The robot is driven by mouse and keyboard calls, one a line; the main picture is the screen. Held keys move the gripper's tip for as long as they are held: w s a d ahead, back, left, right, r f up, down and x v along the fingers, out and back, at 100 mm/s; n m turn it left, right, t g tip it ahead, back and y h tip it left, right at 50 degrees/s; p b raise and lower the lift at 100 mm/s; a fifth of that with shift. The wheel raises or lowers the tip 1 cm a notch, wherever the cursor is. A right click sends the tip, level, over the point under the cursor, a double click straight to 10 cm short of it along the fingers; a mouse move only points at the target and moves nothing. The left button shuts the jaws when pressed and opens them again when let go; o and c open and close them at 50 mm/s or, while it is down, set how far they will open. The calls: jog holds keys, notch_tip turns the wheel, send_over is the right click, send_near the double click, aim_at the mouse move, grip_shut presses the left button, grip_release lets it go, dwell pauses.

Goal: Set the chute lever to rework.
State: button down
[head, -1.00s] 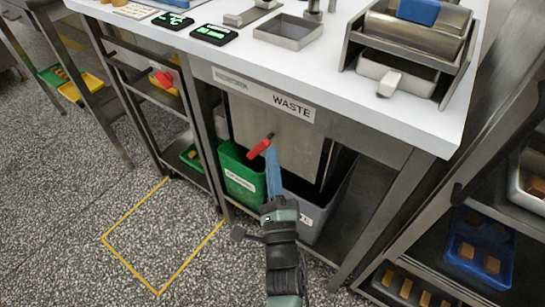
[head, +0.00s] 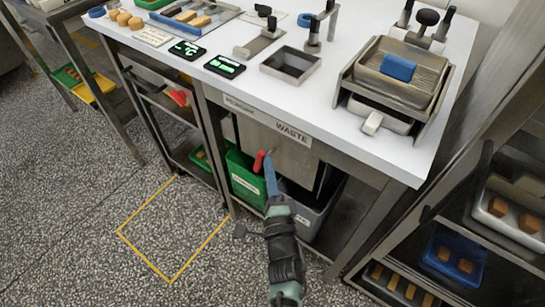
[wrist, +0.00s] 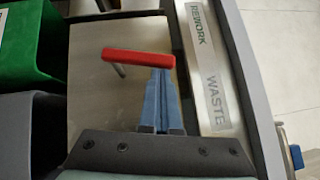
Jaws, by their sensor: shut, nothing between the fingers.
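The chute lever has a red handle (head: 259,161) on a metal plate (head: 285,155) under the worktop's front edge. In the head view the handle slants down and slightly left. The label strip (head: 265,118) above reads WASTE at its right and REWORK at its left; both words are clear in the wrist view (wrist: 208,70). My gripper (head: 270,165) has blue fingers, shut and empty, just right of the handle. In the wrist view the fingertips (wrist: 159,72) are right against or just below one end of the red handle (wrist: 138,57); contact is not certain.
A green bin (head: 246,183) and a grey bin (head: 302,216) stand under the plate. The white worktop (head: 330,105) above carries a metal roller unit and small displays. A rack (head: 470,240) with trays is at the right. Floor inside the yellow outline (head: 145,258) is clear.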

aim_at(257, 156)
jog(key=r+n+g+p, duration=0.1)
jog(key=p, duration=0.3)
jog(key=w+a+r+n+g+p, duration=0.1)
jog(key=p, duration=0.3)
jog(key=shift+w+a+r+n, duration=0.1)
jog(key=shift+a+r+n, duration=0.05)
jog(key=shift+a+n, duration=0.15)
jog(key=g+p, duration=0.1)
jog(key=a+n+g+p, duration=0.1)
jog(key=p, duration=0.1)
jog(key=shift+w+r+h, duration=0.1)
jog(key=shift+w+h, duration=0.2)
jog(key=shift+w, duration=0.1)
jog(key=shift+w+a+f+n+p, duration=0.15)
jog(key=shift+w+a+n+p, duration=0.05)
jog(key=shift+w+a+p, duration=0.2)
jog(key=shift+w+a+f+n+p, duration=0.2)
jog(key=shift+a+p, duration=0.1)
jog(key=shift+a, duration=0.2)
jog(key=shift+w+a+r, duration=0.1)
jog(key=shift+a, duration=0.05)
jog(key=shift+r, duration=0.1)
